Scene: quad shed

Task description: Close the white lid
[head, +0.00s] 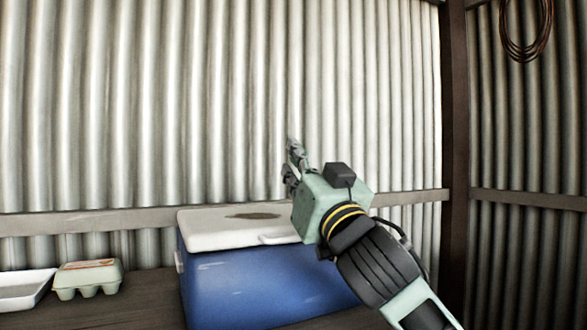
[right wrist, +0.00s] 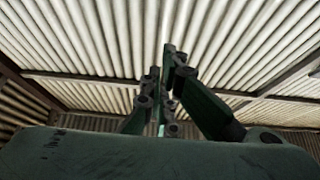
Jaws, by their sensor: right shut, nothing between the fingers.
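The white lid (head: 213,229) lies flat on top of the blue cooler box (head: 245,285) in the head view and appears closed. It has a dark stain on its top. My right gripper (head: 292,166) is above the right part of the lid, pointing up and to the left, shut and empty. The arm hides the right end of the lid and box. In the right wrist view the fingers (right wrist: 165,105) point up toward the corrugated roof, and neither lid nor box shows. My left gripper is not in view.
A green egg carton (head: 88,278) and a white tray (head: 24,290) stand left of the box on the dark wooden surface (head: 135,304). A corrugated wall with a rail is close behind. A dark post (head: 455,150) stands to the right, and a coil (head: 526,35) hangs at upper right.

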